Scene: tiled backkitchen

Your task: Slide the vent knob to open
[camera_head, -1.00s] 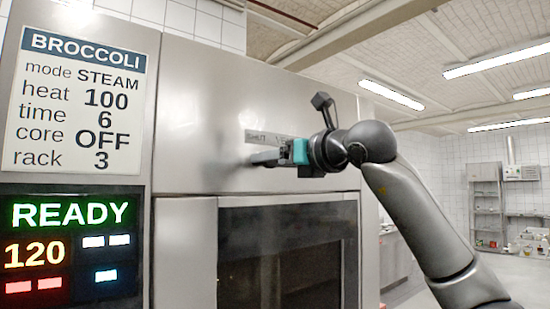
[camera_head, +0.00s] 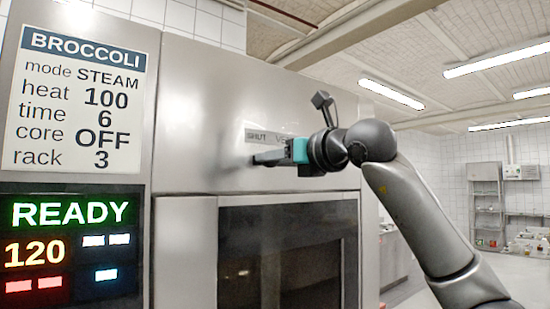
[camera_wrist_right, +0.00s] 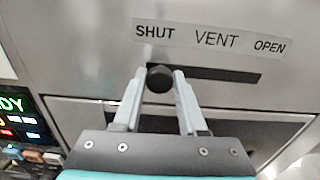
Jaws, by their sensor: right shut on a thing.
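The vent knob (camera_wrist_right: 159,79) is a round black knob in the right wrist view, at the left, SHUT end of a dark horizontal slot (camera_wrist_right: 215,74). Above the slot is a label strip (camera_wrist_right: 212,38) reading SHUT, VENT, OPEN from left to right. My right gripper (camera_wrist_right: 162,78) is shut on the knob, one finger on each side of it. In the head view my right gripper (camera_head: 258,160) reaches the oven's upper panel from the right, just below the label; the knob is hidden there. My left gripper is not in view.
The steel oven (camera_head: 185,110) has a dark glass door (camera_head: 280,250) below the vent panel. At left are a BROCCOLI settings card (camera_head: 80,100) and a READY display (camera_head: 70,245). A shelf rack (camera_head: 487,205) stands far right.

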